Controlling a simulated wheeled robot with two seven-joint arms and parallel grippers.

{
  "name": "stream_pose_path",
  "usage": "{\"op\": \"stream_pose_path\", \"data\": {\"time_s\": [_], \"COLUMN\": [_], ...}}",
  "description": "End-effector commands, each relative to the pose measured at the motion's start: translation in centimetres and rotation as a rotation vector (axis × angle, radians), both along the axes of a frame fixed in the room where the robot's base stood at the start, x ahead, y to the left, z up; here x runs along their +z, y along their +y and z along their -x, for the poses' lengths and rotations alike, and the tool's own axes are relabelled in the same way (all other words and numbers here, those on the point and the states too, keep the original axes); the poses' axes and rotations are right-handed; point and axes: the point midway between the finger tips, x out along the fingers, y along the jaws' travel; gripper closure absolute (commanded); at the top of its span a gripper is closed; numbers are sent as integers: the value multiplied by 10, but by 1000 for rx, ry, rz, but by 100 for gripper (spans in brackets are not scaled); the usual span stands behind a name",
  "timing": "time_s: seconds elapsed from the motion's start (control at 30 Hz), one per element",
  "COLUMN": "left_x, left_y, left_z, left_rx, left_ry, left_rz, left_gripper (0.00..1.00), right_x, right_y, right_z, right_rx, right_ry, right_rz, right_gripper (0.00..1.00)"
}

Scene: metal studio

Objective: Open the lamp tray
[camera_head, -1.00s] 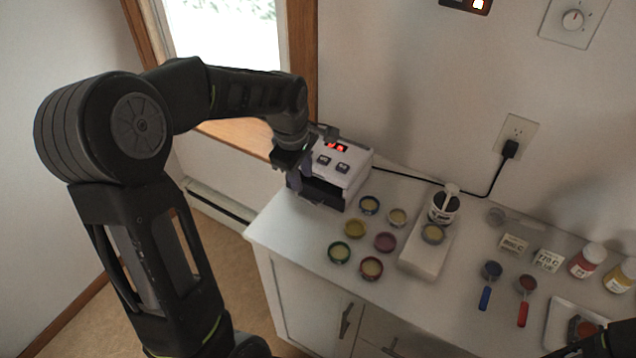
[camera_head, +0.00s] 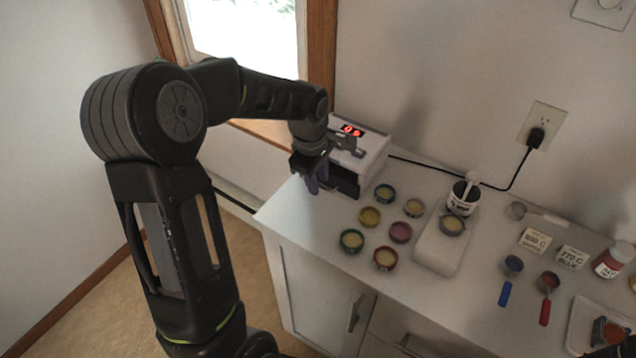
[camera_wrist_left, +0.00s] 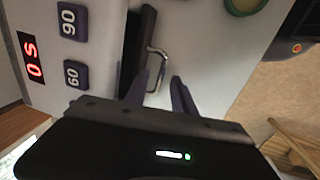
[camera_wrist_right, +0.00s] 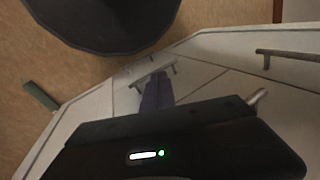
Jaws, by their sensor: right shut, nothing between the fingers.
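The lamp (camera_head: 372,152) is a white box with a red lit display, at the back left of the counter. Its dark front tray (camera_head: 343,181) faces the counter's left front. In the left wrist view, the dark tray front (camera_wrist_left: 136,50) carries a silver loop handle (camera_wrist_left: 160,68). My left gripper (camera_head: 318,186) is low in front of the tray. Its two fingers (camera_wrist_left: 160,86) are apart, with the handle at or between their tips; I cannot tell whether they touch it. My right gripper (camera_wrist_right: 158,82) is shut and empty, away from the lamp.
Several coloured jars (camera_head: 369,217) stand right of the lamp, close to the tray. A white block (camera_head: 437,252) with a mortar (camera_head: 462,198), scoops (camera_head: 508,285) and label cards (camera_head: 535,240) lie farther right.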

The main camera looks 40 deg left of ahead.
Motion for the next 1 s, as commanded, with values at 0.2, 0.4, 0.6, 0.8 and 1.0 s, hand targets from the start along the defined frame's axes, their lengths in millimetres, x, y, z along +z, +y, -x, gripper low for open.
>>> {"op": "stream_pose_path", "data": {"time_s": [0.2, 0.4, 0.6, 0.8, 1.0], "left_x": [0, 0, 0, 0, 0], "left_y": [0, 0, 0, 0, 0], "left_z": [0, 0, 0, 0, 0], "left_rx": [0, 0, 0, 0, 0], "left_ry": [0, 0, 0, 0, 0], "left_rz": [0, 0, 0, 0, 0], "left_gripper": [69, 84, 100, 100, 100], "right_x": [1, 1, 1, 0, 0], "right_y": [0, 0, 0, 0, 0], "right_z": [0, 0, 0, 0, 0], "right_rx": [0, 0, 0, 0, 0], "right_ry": [0, -1, -1, -1, -1], "right_rz": [0, 0, 0, 0, 0], "right_gripper": [100, 100, 100, 100, 100]}}
